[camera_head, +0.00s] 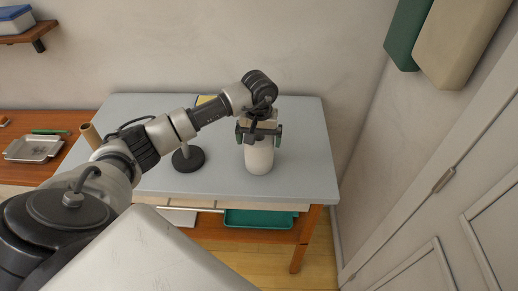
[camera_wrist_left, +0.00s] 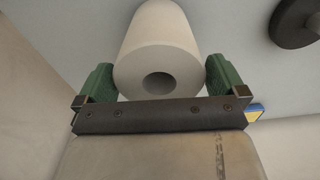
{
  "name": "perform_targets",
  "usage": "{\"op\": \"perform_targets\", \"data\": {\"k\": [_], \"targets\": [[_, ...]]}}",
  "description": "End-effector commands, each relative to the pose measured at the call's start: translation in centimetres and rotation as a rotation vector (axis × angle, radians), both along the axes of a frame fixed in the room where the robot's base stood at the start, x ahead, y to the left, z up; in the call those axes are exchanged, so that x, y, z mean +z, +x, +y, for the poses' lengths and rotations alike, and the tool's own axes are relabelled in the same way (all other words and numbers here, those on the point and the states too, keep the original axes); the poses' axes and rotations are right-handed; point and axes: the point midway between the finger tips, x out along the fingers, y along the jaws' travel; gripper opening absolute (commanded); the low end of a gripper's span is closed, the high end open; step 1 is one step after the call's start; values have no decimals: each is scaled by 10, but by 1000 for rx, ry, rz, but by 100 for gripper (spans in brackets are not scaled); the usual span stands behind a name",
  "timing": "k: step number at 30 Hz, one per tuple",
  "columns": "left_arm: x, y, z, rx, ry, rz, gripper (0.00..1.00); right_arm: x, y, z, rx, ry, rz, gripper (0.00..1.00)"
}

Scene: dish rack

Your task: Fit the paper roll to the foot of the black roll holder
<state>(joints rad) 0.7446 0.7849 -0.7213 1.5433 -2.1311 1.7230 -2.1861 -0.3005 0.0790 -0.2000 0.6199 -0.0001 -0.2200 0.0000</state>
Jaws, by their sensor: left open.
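The white paper roll (camera_head: 259,158) stands upright on the grey table, right of centre. My left gripper (camera_head: 259,132) is above it, pointing down, with its green fingers on either side of the roll's top. In the left wrist view the open gripper (camera_wrist_left: 160,85) has the paper roll (camera_wrist_left: 157,50) between its fingers, its core hole facing the camera. I cannot tell whether the fingers touch it. The roll holder's round black foot (camera_head: 188,160) stands left of the roll; my arm hides part of its post. The foot also shows in the left wrist view (camera_wrist_left: 290,22). My right gripper is out of view.
The grey table (camera_head: 305,150) is clear right of the roll. A yellow item (camera_head: 205,100) lies at its back edge, partly behind my arm. A metal tray (camera_head: 33,148) lies on the wooden surface at left. A teal tray (camera_head: 258,218) sits below the tabletop.

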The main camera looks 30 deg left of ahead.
Motion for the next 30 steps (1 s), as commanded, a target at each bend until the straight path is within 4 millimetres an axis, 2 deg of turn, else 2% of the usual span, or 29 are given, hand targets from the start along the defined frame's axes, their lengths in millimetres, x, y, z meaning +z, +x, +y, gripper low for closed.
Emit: {"op": "perform_targets", "data": {"k": [3, 4, 14, 23, 30], "targets": [[0, 0, 0, 0, -1, 0, 100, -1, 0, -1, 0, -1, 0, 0], [0, 0, 0, 0, -1, 0, 97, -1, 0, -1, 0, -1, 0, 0], [0, 0, 0, 0, -1, 0, 46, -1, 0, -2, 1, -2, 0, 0], [2, 0, 0, 0, -1, -2, 46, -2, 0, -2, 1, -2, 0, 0], [24, 1, 0, -1, 1, -5, 46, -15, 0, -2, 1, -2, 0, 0]]}}
